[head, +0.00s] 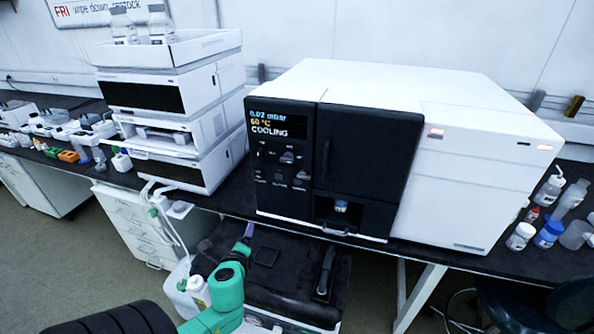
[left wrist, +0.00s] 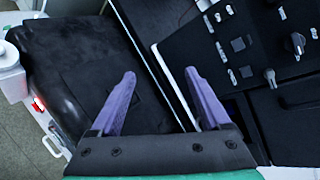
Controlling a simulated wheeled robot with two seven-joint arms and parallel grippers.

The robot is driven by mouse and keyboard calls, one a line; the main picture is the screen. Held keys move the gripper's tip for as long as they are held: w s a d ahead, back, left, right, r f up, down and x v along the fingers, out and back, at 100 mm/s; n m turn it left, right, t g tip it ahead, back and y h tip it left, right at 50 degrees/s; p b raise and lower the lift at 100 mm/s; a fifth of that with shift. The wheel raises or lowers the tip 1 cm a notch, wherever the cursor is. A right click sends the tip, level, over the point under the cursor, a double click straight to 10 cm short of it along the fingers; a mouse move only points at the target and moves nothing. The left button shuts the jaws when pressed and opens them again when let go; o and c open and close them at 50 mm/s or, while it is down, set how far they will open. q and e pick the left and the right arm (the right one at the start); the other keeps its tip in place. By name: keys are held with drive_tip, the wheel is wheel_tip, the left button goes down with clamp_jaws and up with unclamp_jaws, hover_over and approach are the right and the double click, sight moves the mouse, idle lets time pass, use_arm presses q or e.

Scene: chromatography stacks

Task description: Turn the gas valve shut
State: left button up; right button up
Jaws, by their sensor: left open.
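The machine with the black front panel (head: 280,195) stands on the bench in the head view, its display reading 0.02 mbar, 60 °C and COOLING. The panel carries a rounded knob (head: 287,157) and another control (head: 298,174) below it. In the left wrist view a knob (left wrist: 296,43) and a lever-like control (left wrist: 270,76) show at the right. The labels are too small to tell which one is the gas valve. My left gripper (left wrist: 160,75) is open and empty, apart from the panel and to the left of its controls. My right gripper is not in view.
A black-topped cart (head: 268,255) stands low in front of the bench, with a black object (head: 325,270) on it. White stacked modules (head: 185,125) stand left of the machine. Bottles (head: 549,232) crowd the bench at the right. A white container (left wrist: 10,75) is at the left.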

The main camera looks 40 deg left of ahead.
sight(286, 162)
use_arm(q)
drive_tip(key=w+d+r+m+t+h+p, duration=0.1)
drive_tip(key=w+d+r+m+t, duration=0.15)
drive_tip(key=r+m, duration=0.5)
drive_tip(key=w+d+r+m+t+h, duration=0.2)
drive_tip(key=r+m+t, duration=0.2)
drive_tip(key=r+m, duration=0.35)
drive_tip(key=x, duration=0.5)
drive_tip(key=p+x, duration=0.1)
drive_tip(key=x, duration=0.9)
drive_tip(key=shift+w+d+r+p, duration=0.1)
drive_tip(key=shift+d+r+p, duration=0.05)
drive_tip(key=shift+r+p, duration=0.2)
clamp_jaws()
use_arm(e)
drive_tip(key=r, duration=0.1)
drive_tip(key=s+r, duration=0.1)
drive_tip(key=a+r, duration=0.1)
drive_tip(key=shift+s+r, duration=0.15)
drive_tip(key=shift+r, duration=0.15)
